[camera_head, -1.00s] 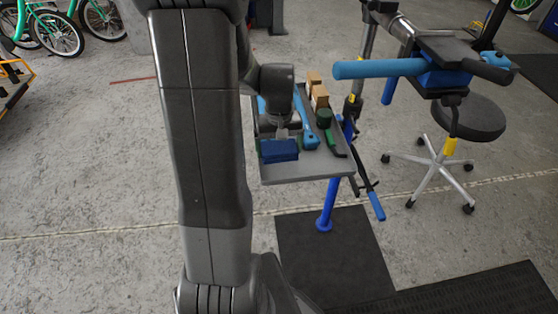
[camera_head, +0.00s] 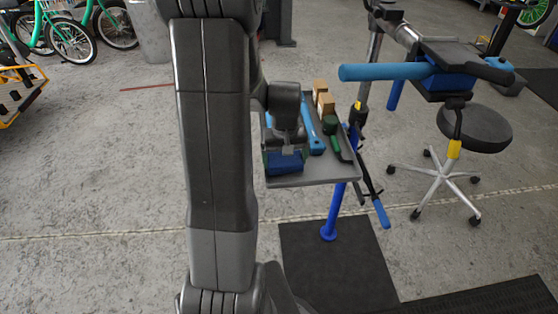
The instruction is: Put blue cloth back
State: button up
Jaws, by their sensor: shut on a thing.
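The blue cloth (camera_head: 285,164) is a folded, dark blue block at the front left of the grey tray (camera_head: 318,178). My gripper (camera_head: 288,149) points down over the cloth and is shut on it. The fingers show only partly at the cloth's top. The cloth is at or just above the tray floor; I cannot tell whether it touches. My own arm hides the tray's left edge.
The tray also holds a blue tool (camera_head: 313,135), a green-and-black tool (camera_head: 333,135) and wooden blocks (camera_head: 326,104). A blue-handled clamp (camera_head: 385,72) of the repair stand is to the right. A black stool (camera_head: 474,128) stands further right.

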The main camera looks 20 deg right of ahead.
aim_at(286, 169)
jog(key=o, duration=0.6)
jog(key=f, duration=0.2)
jog(key=s+f, duration=0.1)
jog(key=shift+s+a, duration=0.1)
jog(key=shift+a, duration=0.25)
jog(key=shift+d, duration=0.3)
jog(key=shift+r, duration=0.15)
jog(key=shift+w+r+g+p, duration=0.2)
jog(key=shift+r+g+p, duration=0.1)
jog(key=shift+r+p, duration=0.35)
jog(key=r, duration=0.3)
jog(key=w+r+p, duration=0.1)
jog(key=r, duration=0.7)
jog(key=shift+w+d+p, duration=0.1)
jog(key=shift+w+p, duration=0.1)
jog(key=shift+p, duration=0.1)
jog(key=shift+s+r, duration=0.2)
jog(key=shift+r, duration=0.2)
jog(key=shift+f, duration=0.1)
